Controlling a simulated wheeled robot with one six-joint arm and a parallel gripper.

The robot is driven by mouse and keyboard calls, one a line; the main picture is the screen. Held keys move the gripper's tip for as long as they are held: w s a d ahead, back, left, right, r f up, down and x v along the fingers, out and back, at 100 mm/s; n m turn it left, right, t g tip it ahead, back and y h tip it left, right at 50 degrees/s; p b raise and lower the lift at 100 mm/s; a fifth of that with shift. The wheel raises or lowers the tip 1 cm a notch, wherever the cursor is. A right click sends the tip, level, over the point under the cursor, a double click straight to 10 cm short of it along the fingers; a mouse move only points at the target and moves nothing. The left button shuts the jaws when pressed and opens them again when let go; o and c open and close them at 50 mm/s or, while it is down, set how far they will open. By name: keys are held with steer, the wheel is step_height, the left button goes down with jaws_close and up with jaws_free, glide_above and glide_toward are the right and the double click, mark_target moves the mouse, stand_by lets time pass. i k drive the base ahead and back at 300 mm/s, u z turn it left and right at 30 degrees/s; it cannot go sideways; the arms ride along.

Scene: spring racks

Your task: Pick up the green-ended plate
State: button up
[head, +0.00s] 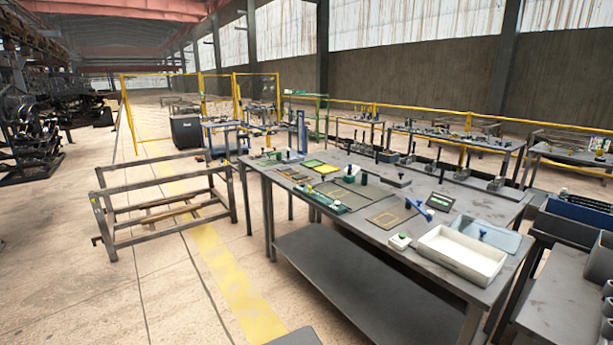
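A long grey table (365,290) stands at the centre right with many small parts on its top. A narrow plate or strip with green on it (322,200) lies along the table's near left edge, with small dark and pale parts on it. It may be the green-ended plate, but it is too small to be sure. My gripper is not in view, so its distance from the plate cannot be told.
Open floor with a yellow stripe (225,275) lies between.

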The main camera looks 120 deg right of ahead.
mark_target(303, 175)
steer(key=z, duration=3.9)
